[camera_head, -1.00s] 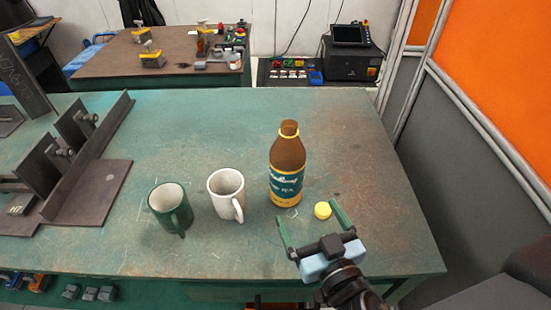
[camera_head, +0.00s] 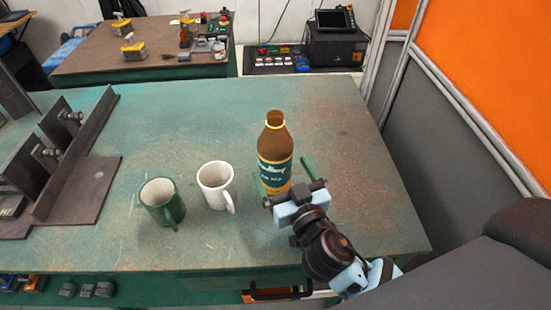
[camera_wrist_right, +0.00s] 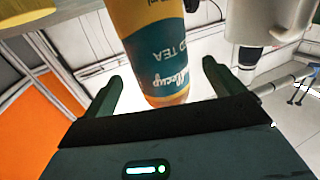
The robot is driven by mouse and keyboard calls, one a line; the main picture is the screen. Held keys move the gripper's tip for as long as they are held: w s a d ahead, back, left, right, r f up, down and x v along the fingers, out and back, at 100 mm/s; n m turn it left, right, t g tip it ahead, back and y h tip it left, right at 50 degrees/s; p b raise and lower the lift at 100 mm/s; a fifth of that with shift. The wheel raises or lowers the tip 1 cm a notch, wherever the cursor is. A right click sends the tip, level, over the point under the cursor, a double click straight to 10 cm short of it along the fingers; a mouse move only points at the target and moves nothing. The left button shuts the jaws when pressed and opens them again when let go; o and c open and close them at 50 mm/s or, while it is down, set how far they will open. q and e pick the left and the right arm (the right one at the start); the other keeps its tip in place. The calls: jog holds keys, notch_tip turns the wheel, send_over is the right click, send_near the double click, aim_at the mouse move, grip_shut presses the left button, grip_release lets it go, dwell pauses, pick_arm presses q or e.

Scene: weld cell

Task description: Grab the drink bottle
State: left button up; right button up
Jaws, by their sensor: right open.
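The drink bottle (camera_head: 274,148) is brown with a teal and yellow label and stands upright on the green table. My right gripper (camera_head: 282,168) is open at the near side of the bottle, its two green fingers spread left and right of the bottle's lower part. In the right wrist view the bottle (camera_wrist_right: 165,50) appears upside down between the open fingers (camera_wrist_right: 162,75), with a gap visible beside the right finger. I cannot tell whether either finger touches it. My left gripper is not in view.
A white mug (camera_head: 214,182) stands just left of the bottle, and a dark green mug (camera_head: 160,204) is farther left. Dark metal angle plates (camera_head: 78,160) occupy the table's left side. The table (camera_head: 345,130) is clear behind and right of the bottle.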

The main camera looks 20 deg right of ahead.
aim_at(282, 170)
jog(key=w, duration=0.4)
jog(key=shift+r+p, duration=0.1)
jog(key=shift+p, duration=0.2)
jog(key=shift+w, duration=0.5)
jog(key=c, duration=1.3)
jog(key=shift+c, duration=0.4)
jog(key=shift+r, duration=0.1)
jog(key=shift+r+p, duration=0.3)
jog(key=shift+r, duration=1.05)
jog(key=s+r+b, duration=0.2)
jog(key=s, duration=1.3)
jog(key=shift+s, duration=0.4)
jog(key=shift+s, duration=0.1)
